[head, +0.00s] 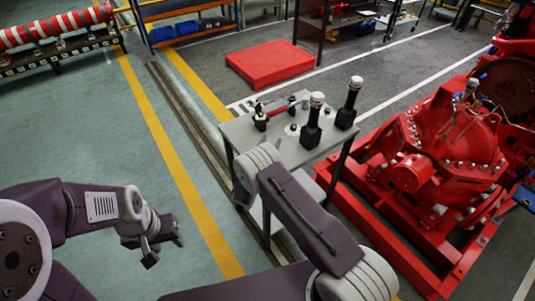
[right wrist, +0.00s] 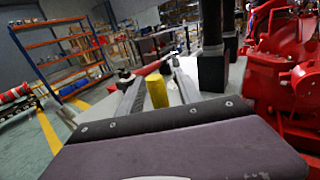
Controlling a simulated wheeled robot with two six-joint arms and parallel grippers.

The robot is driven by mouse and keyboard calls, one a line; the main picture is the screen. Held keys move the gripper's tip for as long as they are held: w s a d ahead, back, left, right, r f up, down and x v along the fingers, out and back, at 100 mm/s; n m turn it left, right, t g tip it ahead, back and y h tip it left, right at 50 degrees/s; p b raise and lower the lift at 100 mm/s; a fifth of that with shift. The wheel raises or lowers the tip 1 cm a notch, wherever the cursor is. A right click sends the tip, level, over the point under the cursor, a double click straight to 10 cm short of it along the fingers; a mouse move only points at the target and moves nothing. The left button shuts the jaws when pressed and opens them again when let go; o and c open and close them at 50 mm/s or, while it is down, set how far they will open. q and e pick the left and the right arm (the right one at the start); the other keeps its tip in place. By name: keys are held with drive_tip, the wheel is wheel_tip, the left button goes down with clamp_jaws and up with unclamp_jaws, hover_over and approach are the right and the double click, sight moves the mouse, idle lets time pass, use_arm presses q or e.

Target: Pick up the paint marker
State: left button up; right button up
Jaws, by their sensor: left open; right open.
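A short yellow cylinder, which looks like the paint marker (right wrist: 157,92), shows in the right wrist view. It stands between the two grey fingers of my right gripper (right wrist: 159,80), which are apart, with space on both sides. I cannot tell how far along the fingers it is. In the head view my right arm covers the near left part of the grey table (head: 283,145), and no yellow object shows there. My left gripper (head: 164,243) is open and empty over the floor at the lower left, away from the table.
Two black posts with pale tops (head: 312,125) (head: 348,106) stand on the table. A red-handled tool (head: 281,110) lies at its back. A large red pumpset (head: 430,150) is close on the right. A red block (head: 270,63) lies behind. The floor left of the table is clear.

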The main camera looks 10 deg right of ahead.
clamp_jaws()
wheel_tip(320, 180, up, 10)
drive_tip(key=c, duration=0.8)
unclamp_jaws()
clamp_jaws()
drive_tip(key=shift+s+r+p, duration=0.1)
drive_tip(key=shift+r+p, duration=0.45)
drive_tip(key=shift+r, duration=0.2)
